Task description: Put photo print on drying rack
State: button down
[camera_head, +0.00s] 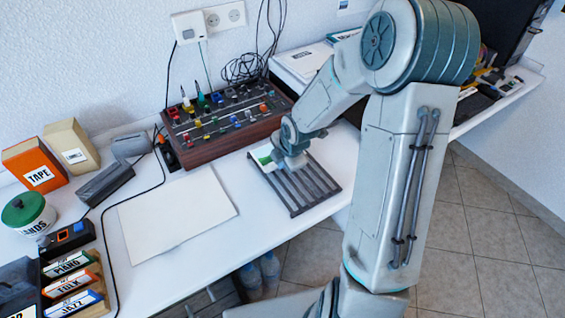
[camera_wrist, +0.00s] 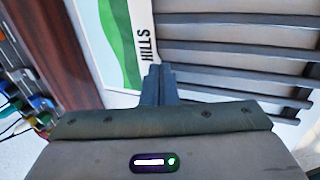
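The photo print (camera_wrist: 122,40) has a green hill shape, a white border and the word HILLS. It lies face up at the far left end of the drying rack (camera_head: 308,188), and a green patch of the print (camera_head: 263,156) shows in the head view. The rack's dark parallel slats (camera_wrist: 235,48) fill the right of the wrist view. My gripper (camera_wrist: 158,72) points down at the print's edge beside the slats. Its fingers are together, with no print seen between them. I cannot tell whether the tips touch the print. My wrist hides part of the print in the head view.
A mixer board (camera_head: 225,120) with coloured knobs stands close behind the rack. A blank pale sheet (camera_head: 175,217) lies to the left on the white table. Boxes, a green-lidded tin (camera_head: 28,212) and labelled cases crowd the far left. The rack sits near the table's front edge.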

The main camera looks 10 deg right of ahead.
jog(key=c, duration=2)
grip_release()
jog(key=p+v, duration=0.6)
jog(key=v, duration=0.6)
jog(key=s+r+m, duration=0.4)
jog(key=s+m, duration=0.2)
jog(key=m, duration=0.1)
jog(key=s+r+m+g+h, duration=0.1)
jog(key=s+r+m, duration=0.3)
jog(key=m, duration=0.3)
jog(key=s+a+r+m, duration=0.1)
jog(key=s+r+m, duration=0.3)
jog(key=s+m, duration=0.3)
jog(key=shift+s+r+m, duration=0.3)
jog(key=shift+s+m, duration=0.05)
jog(key=shift+m, duration=0.05)
